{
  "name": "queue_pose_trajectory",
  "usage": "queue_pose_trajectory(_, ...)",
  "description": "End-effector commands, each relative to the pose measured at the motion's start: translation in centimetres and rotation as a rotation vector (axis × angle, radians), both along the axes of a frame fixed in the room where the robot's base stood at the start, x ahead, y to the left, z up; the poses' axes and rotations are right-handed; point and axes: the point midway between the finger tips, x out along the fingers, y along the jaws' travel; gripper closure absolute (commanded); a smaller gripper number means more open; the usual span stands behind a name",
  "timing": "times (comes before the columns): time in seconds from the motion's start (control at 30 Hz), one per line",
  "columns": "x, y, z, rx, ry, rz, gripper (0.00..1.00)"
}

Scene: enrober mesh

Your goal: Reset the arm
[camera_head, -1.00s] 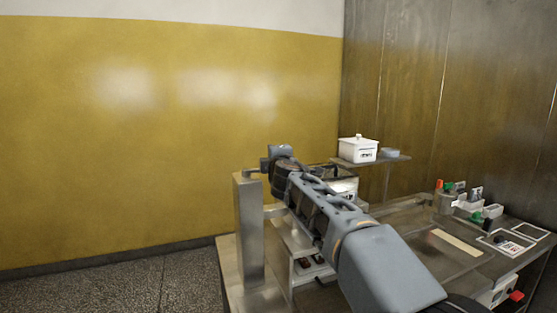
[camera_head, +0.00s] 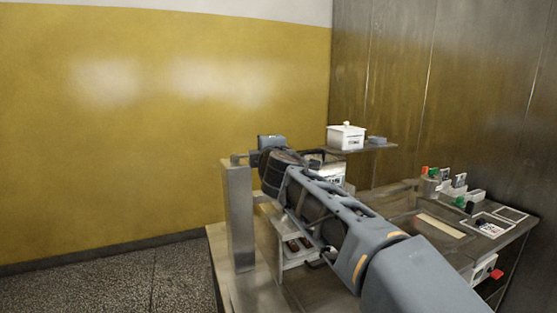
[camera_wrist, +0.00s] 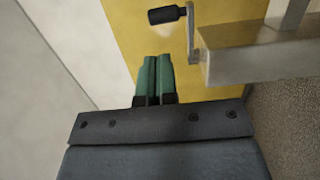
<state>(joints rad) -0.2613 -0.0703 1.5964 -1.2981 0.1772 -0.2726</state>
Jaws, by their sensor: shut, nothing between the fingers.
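My gripper (camera_wrist: 155,72) shows in the wrist view with its two green fingers together and nothing between them. It points toward the yellow wall. A black-handled crank (camera_wrist: 168,15) on a steel post (camera_wrist: 255,58) is just beyond and to the right of the fingertips, apart from them. In the head view my arm reaches from the lower right over the bench to the upper part of the steel post (camera_head: 239,215).
A white lidded box (camera_head: 346,137) stands on a raised shelf (camera_head: 372,147) behind the arm. The steel bench (camera_head: 400,200) holds small bins (camera_head: 466,196) with coloured items at the right. A red knob (camera_head: 496,274) is on the bench's right front. Floor at the left is clear.

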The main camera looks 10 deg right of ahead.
Motion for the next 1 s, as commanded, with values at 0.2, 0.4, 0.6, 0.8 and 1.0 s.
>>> queue_pose_trajectory(0.2, -3.3, -1.9, 0.2, 0.000, -0.003, -0.007, 1.00)
queue_pose_trajectory(0.4, -4.7, -2.6, 0.1, 0.015, 0.003, -0.013, 1.00)
queue_pose_trajectory(0.6, -5.5, -5.4, -6.7, 0.304, 0.221, -0.195, 1.00)
queue_pose_trajectory(0.8, -11.6, -9.0, -17.9, 0.728, 0.601, -0.538, 1.00)
queue_pose_trajectory(1.0, -20.4, -9.8, -25.5, 1.054, 0.917, -0.854, 1.00)
